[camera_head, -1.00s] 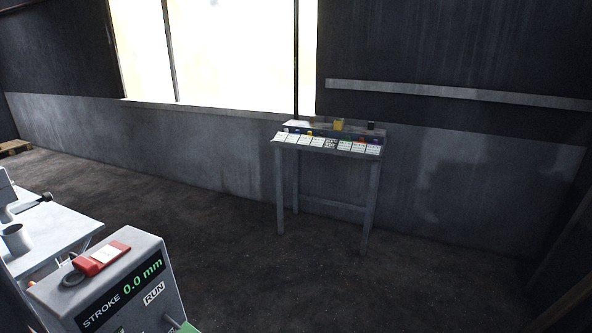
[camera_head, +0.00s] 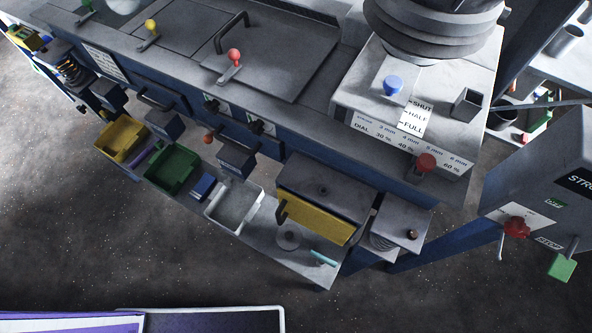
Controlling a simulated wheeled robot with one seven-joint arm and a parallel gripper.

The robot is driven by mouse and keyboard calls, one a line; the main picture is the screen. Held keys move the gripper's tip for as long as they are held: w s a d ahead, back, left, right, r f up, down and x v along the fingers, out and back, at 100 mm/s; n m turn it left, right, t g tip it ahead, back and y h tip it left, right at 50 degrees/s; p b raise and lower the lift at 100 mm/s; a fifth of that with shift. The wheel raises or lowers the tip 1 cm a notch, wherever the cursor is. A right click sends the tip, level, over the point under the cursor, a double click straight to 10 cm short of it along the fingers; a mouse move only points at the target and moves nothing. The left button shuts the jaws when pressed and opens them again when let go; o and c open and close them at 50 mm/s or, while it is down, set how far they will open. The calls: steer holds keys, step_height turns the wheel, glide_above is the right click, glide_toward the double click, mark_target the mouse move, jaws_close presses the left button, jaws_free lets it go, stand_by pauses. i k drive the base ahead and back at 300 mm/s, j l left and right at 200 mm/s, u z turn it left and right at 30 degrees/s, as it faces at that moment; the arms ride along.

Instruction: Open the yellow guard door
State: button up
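The yellow guard door (camera_head: 312,218) is the yellow front panel of a grey-topped box (camera_head: 325,187) low on the machine, right of centre. It looks shut against the box front. A dark curved handle (camera_head: 281,211) stands out at the door's left end. My gripper is not in view, so its state and its place relative to the door cannot be seen.
A grey shelf with a yellow bin (camera_head: 122,138), a green bin (camera_head: 172,168) and a white tray (camera_head: 234,206) lies left of the door. A control box with a red knob (camera_head: 516,227) stands at right. Dark floor in front is clear.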

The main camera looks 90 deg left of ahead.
mark_target(311, 216)
steer(key=k+l+u, duration=0.1)
steer(key=u, duration=0.35)
steer(key=k+l+u, duration=0.1)
steer(key=u, duration=0.4)
steer(key=k+u, duration=0.15)
steer(key=u, duration=0.3)
